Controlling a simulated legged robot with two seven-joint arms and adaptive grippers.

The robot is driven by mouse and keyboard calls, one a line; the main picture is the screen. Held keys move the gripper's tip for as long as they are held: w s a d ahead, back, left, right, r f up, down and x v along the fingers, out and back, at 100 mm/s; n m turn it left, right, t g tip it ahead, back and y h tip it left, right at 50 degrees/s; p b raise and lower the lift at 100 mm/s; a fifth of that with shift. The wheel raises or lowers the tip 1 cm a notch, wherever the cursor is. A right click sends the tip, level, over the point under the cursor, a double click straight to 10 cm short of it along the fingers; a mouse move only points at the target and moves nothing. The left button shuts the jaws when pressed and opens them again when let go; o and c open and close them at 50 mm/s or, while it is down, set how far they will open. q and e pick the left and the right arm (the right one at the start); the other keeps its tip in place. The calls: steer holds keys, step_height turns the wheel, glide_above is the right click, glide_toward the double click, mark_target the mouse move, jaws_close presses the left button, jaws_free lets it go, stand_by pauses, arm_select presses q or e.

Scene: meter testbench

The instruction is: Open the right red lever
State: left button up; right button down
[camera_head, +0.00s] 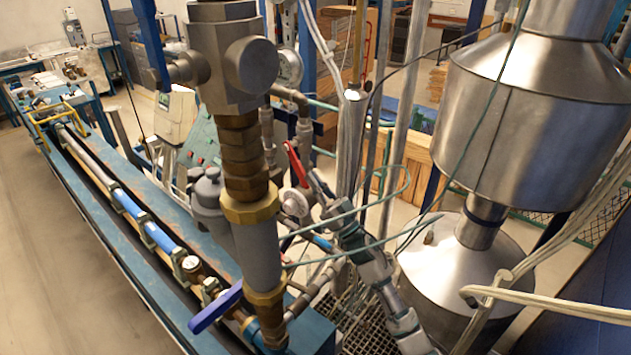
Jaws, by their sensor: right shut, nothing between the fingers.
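The red lever (296,163) sits on the pipework just right of the thick central brass and grey pipe, in the middle of the head view. It slants from upper left to lower right. My right arm comes up from the bottom right, and my right gripper (317,183) is shut and empty, with its tip beside the lower right part of the lever. Tip and lever overlap in the picture, and I cannot tell whether they touch. The lever's lower end is partly hidden behind the gripper. My left gripper is not in view.
The thick vertical pipe (262,250) stands left of the lever. A blue lever (215,307) is low in front. Thin green cables (385,243) cross near my right arm. A large steel tank (540,110) stands at right, and a long blue bench (135,255) runs at left.

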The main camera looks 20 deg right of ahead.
mark_target(307, 188)
steer(key=shift+w+f, duration=0.1)
steer(key=shift+f, duration=0.1)
steer(key=shift+w+a+f, duration=0.4)
steer(key=shift+w+f, duration=0.2)
steer(key=shift+w+a+f, duration=0.4)
steer(key=shift+w+f, duration=0.15)
steer(key=shift+f, duration=0.05)
steer(key=shift+w+a+f+b, duration=0.35)
steer(key=shift+w+a+b, duration=0.1)
steer(key=shift+w, duration=0.25)
steer(key=shift+r, duration=0.1)
